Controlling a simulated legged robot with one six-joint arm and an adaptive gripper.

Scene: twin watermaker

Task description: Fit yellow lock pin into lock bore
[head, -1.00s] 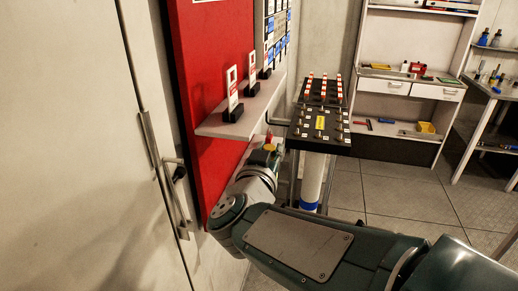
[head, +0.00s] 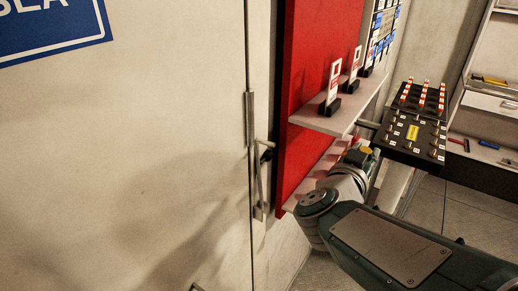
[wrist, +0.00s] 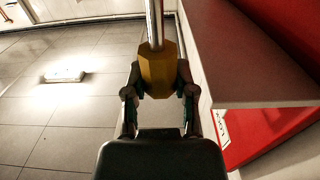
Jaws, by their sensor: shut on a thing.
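The yellow lock pin (wrist: 158,68) is in my gripper (wrist: 160,90) in the wrist view, its yellow faceted head between the two fingers. Its bright metal shaft (wrist: 154,25) points away from the gripper and runs out of the top of the picture. In the head view my gripper (head: 358,154) is small, beside the white shelf edge and left of the black panel; the pin is hard to make out there. A grey door (head: 150,150) with a long handle (head: 252,150) stands to the left. I cannot make out the lock bore in either view.
A white shelf (head: 340,116) with upright tags juts from the red board (head: 305,75), close to my arm. The black panel (head: 410,135) with several knobs stands to the right.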

